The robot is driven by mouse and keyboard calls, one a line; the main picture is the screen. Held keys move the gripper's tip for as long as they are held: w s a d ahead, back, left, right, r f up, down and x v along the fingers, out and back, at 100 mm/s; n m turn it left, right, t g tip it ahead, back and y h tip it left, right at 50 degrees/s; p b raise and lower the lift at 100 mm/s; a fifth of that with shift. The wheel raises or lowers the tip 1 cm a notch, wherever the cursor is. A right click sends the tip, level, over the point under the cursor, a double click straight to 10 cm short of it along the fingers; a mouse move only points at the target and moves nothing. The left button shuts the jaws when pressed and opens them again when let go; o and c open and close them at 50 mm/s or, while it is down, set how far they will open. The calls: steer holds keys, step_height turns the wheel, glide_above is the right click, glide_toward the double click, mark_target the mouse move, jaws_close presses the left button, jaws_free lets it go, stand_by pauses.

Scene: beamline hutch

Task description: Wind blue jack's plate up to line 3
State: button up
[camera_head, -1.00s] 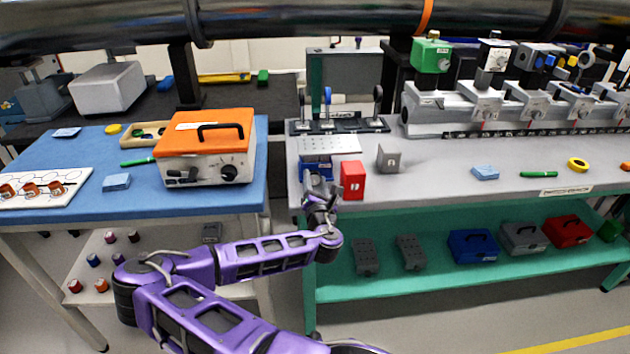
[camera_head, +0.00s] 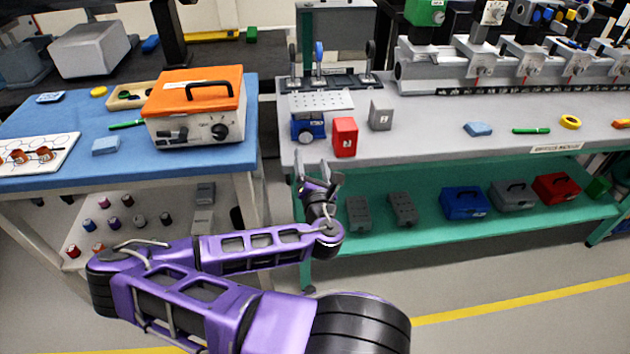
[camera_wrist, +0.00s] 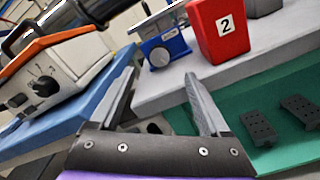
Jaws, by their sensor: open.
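The blue jack (camera_head: 308,126) stands near the left front edge of the grey bench, under a light perforated plate (camera_head: 316,100). In the wrist view the blue jack (camera_wrist: 166,48) shows a round knob (camera_wrist: 160,57) on its front and a scale strip beside it; the scale's lines are too small to read. My gripper (camera_head: 320,165) is in front of the bench edge, below and apart from the jack. In the wrist view its two fingers (camera_wrist: 160,85) are spread with nothing between them, and the jack lies beyond their tips.
A red block marked 2 (camera_head: 344,137) stands right of the jack, with a grey block (camera_head: 381,115) behind it. A rack with upright holders (camera_head: 334,82) is behind the plate. The orange-topped box (camera_head: 197,105) sits on the blue table. A gap separates the two tables.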

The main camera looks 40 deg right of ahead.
steer(key=p+v, duration=0.4)
steer(key=v, duration=0.3)
steer(key=shift+s, duration=0.2)
steer(key=shift+a, duration=0.1)
steer(key=n+b, duration=0.3)
steer(key=n, duration=0.4)
glide_toward(306, 136)
steer(key=x, duration=0.8)
steer(key=shift+w, duration=0.1)
jaws_close()
